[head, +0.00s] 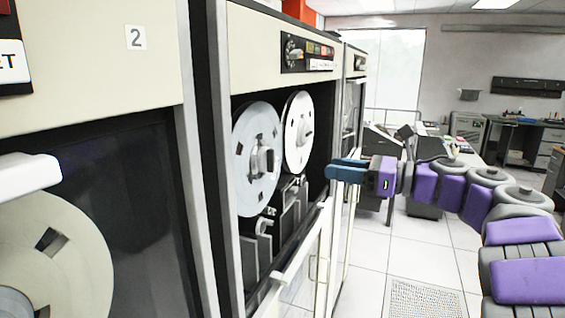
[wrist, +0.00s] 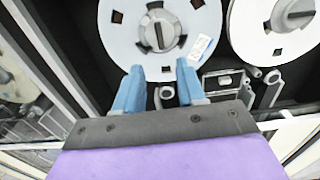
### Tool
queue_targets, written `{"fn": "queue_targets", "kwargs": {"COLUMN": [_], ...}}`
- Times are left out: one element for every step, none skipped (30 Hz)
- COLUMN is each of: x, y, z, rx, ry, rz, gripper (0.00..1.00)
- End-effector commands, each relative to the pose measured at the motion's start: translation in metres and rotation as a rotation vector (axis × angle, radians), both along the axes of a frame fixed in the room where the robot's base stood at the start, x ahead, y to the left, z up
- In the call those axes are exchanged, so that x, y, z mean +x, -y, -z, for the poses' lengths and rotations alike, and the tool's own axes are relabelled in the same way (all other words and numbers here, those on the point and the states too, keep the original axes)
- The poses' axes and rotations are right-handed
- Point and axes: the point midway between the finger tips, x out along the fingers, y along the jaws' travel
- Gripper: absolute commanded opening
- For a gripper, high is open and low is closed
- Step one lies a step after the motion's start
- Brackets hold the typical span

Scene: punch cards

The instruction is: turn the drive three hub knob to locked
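The tape drive beyond the cabinet marked 2 carries two pale reels. I cannot read a number on this drive. The nearer reel (head: 243,178) has a grey hub knob (head: 262,161) at its centre. In the wrist view this hub knob (wrist: 158,35) has a dark grip bar standing nearly upright; its locked or unlocked state cannot be told. My gripper (head: 330,170) is out in front of the drive opening, right of the reels in the head view. In the wrist view its blue fingers (wrist: 160,70) are apart and empty, pointing towards the lower part of this reel, short of the knob.
The farther reel (head: 299,132) sits beside it with its own hub. An open glass door with a pale frame (head: 300,255) stands below and in front of the drive. A near cabinet with a reel (head: 55,262) fills the left. Tiled floor (head: 420,245) lies clear.

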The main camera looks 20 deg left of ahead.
Motion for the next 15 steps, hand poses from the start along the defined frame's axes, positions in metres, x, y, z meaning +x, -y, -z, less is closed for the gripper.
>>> {"fn": "queue_targets", "kwargs": {"x": [0.0, 0.0, 0.001, 0.002, 0.002, 0.003, 0.003, 0.003, 0.004, 0.004, 0.005, 0.005, 0.005, 0.006, 0.007], "y": [-0.012, -0.018, -0.025, -0.031, -0.037, -0.045, -0.051, -0.057, -0.065, -0.071, -0.077, -0.085, -0.09, -0.095, -0.102], "z": [0.001, 0.001, 0.001, 0.001, 0.001, 0.001, 0.0, 0.0, 0.0, 0.0, -0.001, -0.001, 0.0, 0.0, 0.001], "rx": [0.0, 0.001, 0.001, 0.001, 0.001, 0.001, 0.002, 0.001, 0.001, 0.001, 0.001, 0.001, 0.001, 0.001, 0.001], "ry": [0.0, 0.0, 0.0, 0.0, 0.0, -0.001, -0.001, 0.0, 0.002, 0.003, 0.003, 0.002, 0.001, 0.0, -0.001], "rz": [-0.006, -0.006, -0.005, -0.003, -0.002, -0.003, -0.005, -0.005, -0.004, -0.003, -0.003, -0.004, -0.005, -0.004, -0.002], "gripper": [0.39, 0.39, 0.39, 0.39, 0.39, 0.39, 0.39, 0.39, 0.39, 0.39, 0.39, 0.39, 0.39, 0.39, 0.39]}}
